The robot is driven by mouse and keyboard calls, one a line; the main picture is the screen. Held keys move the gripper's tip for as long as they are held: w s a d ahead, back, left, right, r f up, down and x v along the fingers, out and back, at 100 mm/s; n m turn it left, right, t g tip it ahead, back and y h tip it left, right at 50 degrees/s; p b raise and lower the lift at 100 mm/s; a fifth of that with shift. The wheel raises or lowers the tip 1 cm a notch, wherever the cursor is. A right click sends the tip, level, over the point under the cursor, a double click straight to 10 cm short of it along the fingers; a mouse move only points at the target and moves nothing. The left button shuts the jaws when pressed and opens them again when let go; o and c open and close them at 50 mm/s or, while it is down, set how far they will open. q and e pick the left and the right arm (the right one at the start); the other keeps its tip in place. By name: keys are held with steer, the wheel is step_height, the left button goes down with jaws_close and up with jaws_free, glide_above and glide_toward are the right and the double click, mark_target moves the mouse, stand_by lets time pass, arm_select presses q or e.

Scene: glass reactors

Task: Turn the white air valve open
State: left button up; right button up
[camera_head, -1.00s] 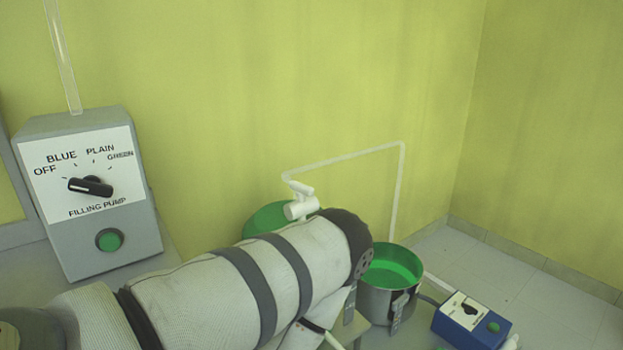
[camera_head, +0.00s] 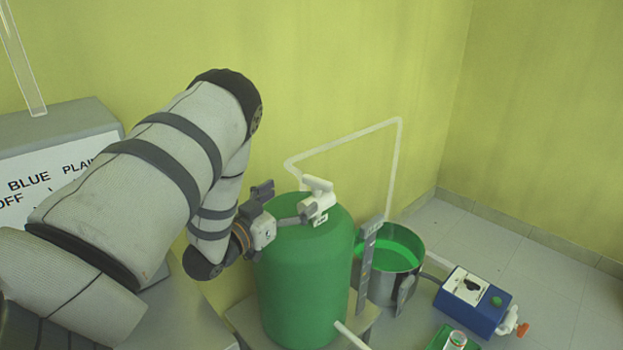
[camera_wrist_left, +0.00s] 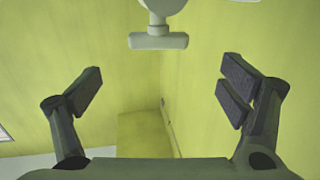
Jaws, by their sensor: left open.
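The white air valve (camera_head: 318,196) sits on top of the green tank (camera_head: 305,275), with a thin white pipe rising from behind it. Its white T-shaped handle (camera_wrist_left: 158,40) shows at the top middle of the left wrist view. My left gripper (camera_head: 281,204) is just left of the valve, above the tank top. In the left wrist view, its two dark fingers (camera_wrist_left: 162,88) are spread wide with nothing between them, and the handle lies beyond them. One finger appears close to the valve in the head view; I cannot tell whether it touches. My right gripper is out of view.
A metal pot (camera_head: 392,262) with green inside stands right of the tank. A blue control box (camera_head: 473,302) is further right, with a green tray (camera_head: 436,343) below. The filling pump box (camera_head: 60,125) is partly behind my left arm. The yellow wall is close behind.

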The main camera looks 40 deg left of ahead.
mark_target(315, 184)
arm_select(q)
steer(key=w, duration=0.6)
steer(key=w+b, duration=0.1)
steer(key=w, duration=0.2)
steer(key=shift+w+a+f, duration=0.15)
steer(key=shift+a+f, duration=0.05)
steer(key=shift+a, duration=0.15)
steer(key=shift+w+r, duration=0.1)
steer(key=shift+w, duration=0.35)
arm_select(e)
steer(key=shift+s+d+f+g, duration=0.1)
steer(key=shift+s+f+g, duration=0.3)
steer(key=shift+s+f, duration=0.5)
arm_select(q)
steer(key=c, duration=1.2)
